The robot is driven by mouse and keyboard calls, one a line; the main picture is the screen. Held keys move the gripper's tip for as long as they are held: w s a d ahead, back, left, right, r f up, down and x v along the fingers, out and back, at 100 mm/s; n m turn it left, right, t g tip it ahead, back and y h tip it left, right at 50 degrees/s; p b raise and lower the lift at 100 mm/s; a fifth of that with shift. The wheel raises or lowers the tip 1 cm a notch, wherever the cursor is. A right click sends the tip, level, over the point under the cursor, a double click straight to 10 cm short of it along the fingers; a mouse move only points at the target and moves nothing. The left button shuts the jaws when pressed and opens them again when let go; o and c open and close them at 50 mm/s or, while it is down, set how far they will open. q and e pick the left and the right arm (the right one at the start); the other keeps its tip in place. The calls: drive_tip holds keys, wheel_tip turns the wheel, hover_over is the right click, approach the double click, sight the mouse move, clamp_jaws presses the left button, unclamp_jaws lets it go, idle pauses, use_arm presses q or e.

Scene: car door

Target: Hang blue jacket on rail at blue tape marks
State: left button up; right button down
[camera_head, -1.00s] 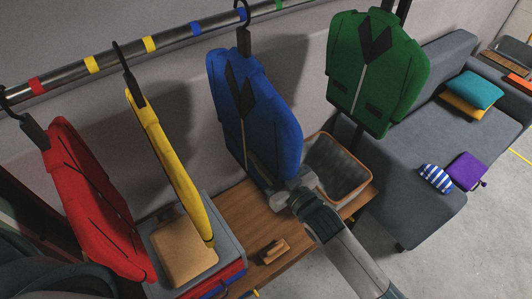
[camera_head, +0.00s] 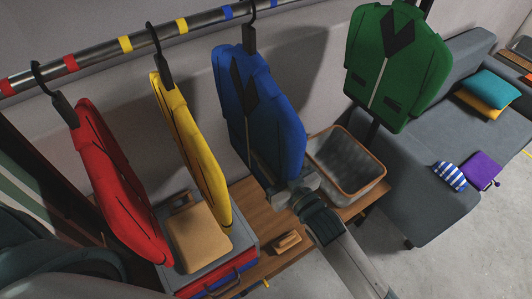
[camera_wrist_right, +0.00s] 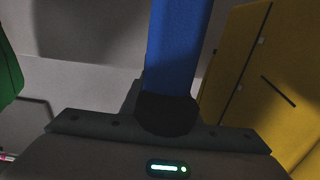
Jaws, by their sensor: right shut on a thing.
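The blue jacket (camera_head: 260,115) hangs upright on a black hanger, its hook (camera_head: 248,14) at the rail (camera_head: 205,22) near the top edge. A blue tape mark (camera_head: 228,12) sits just left of the hook; the rail at the hook is cut by the frame edge, so exact seating cannot be told. My right gripper (camera_head: 287,188) is at the jacket's lower right edge, shut on it. In the right wrist view the blue jacket (camera_wrist_right: 178,50) runs down to the jaws; the fingertips are hidden. My left gripper is not in view.
A yellow jacket (camera_head: 192,140) and a red jacket (camera_head: 115,190) hang to the left. A green jacket (camera_head: 395,70) hangs to the right. Below are a wooden bench (camera_head: 255,205), a grey-topped box (camera_head: 235,240), a wood-rimmed basket (camera_head: 345,165) and a grey sofa (camera_head: 430,150).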

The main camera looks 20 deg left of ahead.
idle(0.4)
drive_tip(key=c, duration=1.3)
unclamp_jaws()
drive_tip(key=shift+f, duration=0.2)
drive_tip(key=shift+d, duration=0.1)
drive_tip(key=shift+b+v, duration=2.6)
drive_tip(key=shift+v, duration=6.05)
